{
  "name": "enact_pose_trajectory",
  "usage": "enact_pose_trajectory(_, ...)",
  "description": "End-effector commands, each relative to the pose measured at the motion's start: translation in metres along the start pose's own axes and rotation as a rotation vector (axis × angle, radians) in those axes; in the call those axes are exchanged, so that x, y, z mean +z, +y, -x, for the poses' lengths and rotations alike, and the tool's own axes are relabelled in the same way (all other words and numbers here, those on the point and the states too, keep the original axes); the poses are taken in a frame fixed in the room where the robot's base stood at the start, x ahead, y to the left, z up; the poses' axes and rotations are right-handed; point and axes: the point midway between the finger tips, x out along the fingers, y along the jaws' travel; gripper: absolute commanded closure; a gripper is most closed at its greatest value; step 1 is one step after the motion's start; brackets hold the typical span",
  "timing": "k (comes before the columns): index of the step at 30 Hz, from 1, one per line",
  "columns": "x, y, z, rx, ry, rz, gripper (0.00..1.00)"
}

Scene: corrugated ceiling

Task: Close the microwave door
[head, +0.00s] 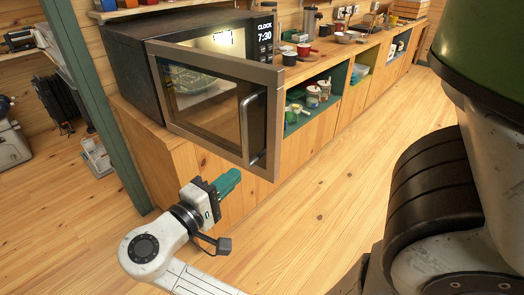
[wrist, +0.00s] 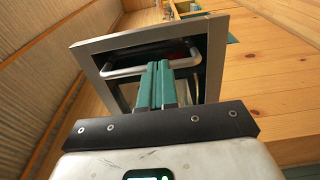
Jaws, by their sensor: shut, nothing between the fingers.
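The microwave (head: 128,65) stands on the wooden counter, its lit inside showing. Its door (head: 205,138) is swung well open toward the front, with a silver frame, a dark window and a vertical handle (head: 254,128) near its free edge. My gripper (head: 229,181) has green fingers, shut and empty, in front of and below the door, apart from it in the head view. In the wrist view the shut fingers (wrist: 157,82) point toward the door (wrist: 200,30), overlapping the handle (wrist: 120,73); whether they touch it I cannot tell.
The counter (head: 335,46) runs to the back right with cups and pans on it. Open shelves (head: 312,97) with mugs lie below it. A green post (head: 95,90) stands left of the microwave. The wooden floor (head: 330,195) in front is clear.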

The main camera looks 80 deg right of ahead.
Motion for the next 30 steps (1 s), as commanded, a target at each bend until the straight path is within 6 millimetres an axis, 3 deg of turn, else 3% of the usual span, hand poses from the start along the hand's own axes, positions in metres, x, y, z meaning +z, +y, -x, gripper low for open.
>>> enact_pose_trajectory(15, 0.001, 0.002, -0.097, -0.002, -0.003, 0.0, 1.0)
enact_pose_trajectory(21, 0.001, 0.001, -0.114, -0.001, -0.001, 0.0, 1.0)
enact_pose_trajectory(30, 0.0, -0.001, -0.118, -0.002, 0.0, 0.0, 1.0)
